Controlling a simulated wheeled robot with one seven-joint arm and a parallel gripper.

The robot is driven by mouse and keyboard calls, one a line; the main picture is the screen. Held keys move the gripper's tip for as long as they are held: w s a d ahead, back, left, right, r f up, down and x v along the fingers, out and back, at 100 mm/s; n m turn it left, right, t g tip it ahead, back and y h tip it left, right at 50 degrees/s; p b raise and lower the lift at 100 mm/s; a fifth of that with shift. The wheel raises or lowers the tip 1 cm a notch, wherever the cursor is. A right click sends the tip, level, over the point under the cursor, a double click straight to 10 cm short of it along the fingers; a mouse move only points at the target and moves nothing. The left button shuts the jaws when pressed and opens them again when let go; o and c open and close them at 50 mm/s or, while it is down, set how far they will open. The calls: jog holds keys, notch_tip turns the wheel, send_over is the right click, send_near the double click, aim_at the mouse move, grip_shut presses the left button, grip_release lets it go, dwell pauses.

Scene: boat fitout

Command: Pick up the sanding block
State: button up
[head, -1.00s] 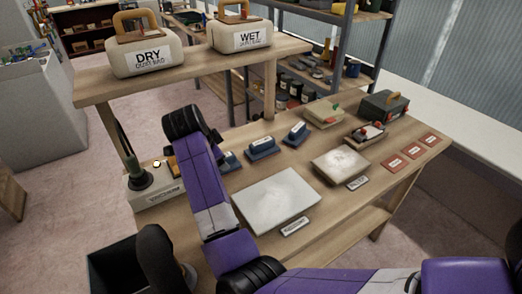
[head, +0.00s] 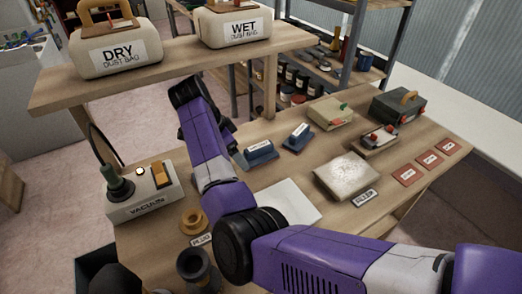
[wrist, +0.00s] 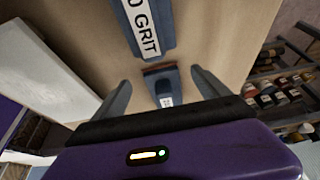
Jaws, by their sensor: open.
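Two blue sanding blocks with white labels lie on the wooden bench in the head view, one nearer my arm (head: 259,152) and one to its right (head: 297,136). In the wrist view, a blue block with a label ending "0 GRIT" (wrist: 133,10) lies at the top, beyond my fingertips. A smaller-looking blue-grey piece with a brownish edge and a white label (wrist: 163,82) shows between the fingers. My gripper (wrist: 160,80) is open, with its fingers apart and no grasp visible.
A white panel (head: 290,204), speckled board (head: 346,175), red cards (head: 430,160) and toolbox (head: 398,104) are on the bench. A raised shelf (head: 200,64) carries the dust bags.

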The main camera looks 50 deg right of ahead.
aim_at(257, 146)
jog(key=shift+s+d, duration=0.2)
jog(key=shift+d, duration=0.5)
jog(key=shift+s+d, duration=0.2)
jog(key=shift+d, duration=0.5)
jog(key=d+p, duration=0.1)
jog(key=d, duration=0.1)
jog(key=s+d, duration=0.1)
jog(key=d, duration=0.1)
jog(key=shift+s+r+p, duration=0.1)
jog(key=shift+p, duration=0.3)
jog(key=shift+x, duration=1.6)
jog(key=c, duration=1.6)
jog(key=shift+c, duration=0.2)
